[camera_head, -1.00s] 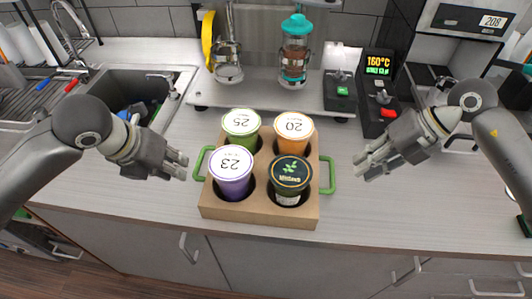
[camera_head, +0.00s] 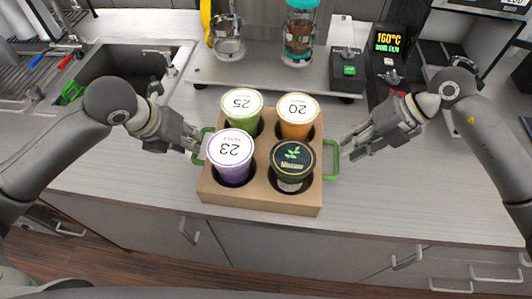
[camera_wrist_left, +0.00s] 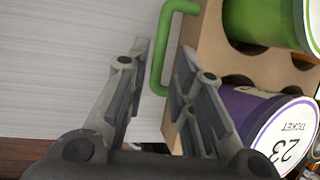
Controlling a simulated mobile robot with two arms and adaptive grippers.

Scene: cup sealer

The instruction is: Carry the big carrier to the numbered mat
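The big carrier (camera_head: 262,200) is a brown cardboard box on the counter with a green handle at each end. It holds a green cup (camera_head: 242,105), an orange cup (camera_head: 297,110), a purple cup (camera_head: 232,160) and a dark-lidded cup (camera_head: 291,165). My left gripper (camera_head: 200,143) is open at the left handle (camera_head: 208,140). In the left wrist view its fingers (camera_wrist_left: 160,65) are spread, with part of the green handle (camera_wrist_left: 158,80) in the gap between the tips. My right gripper (camera_head: 345,146) is open close to the right handle (camera_head: 331,160). I see no numbered mat.
A raised metal shelf (camera_head: 270,75) with a clear blender-like jar (camera_head: 300,40) stands behind the carrier. A sink (camera_head: 130,75) is at the left. A dark device with a 160°C display (camera_head: 388,42) is at the back right. The counter's front edge is close to the carrier.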

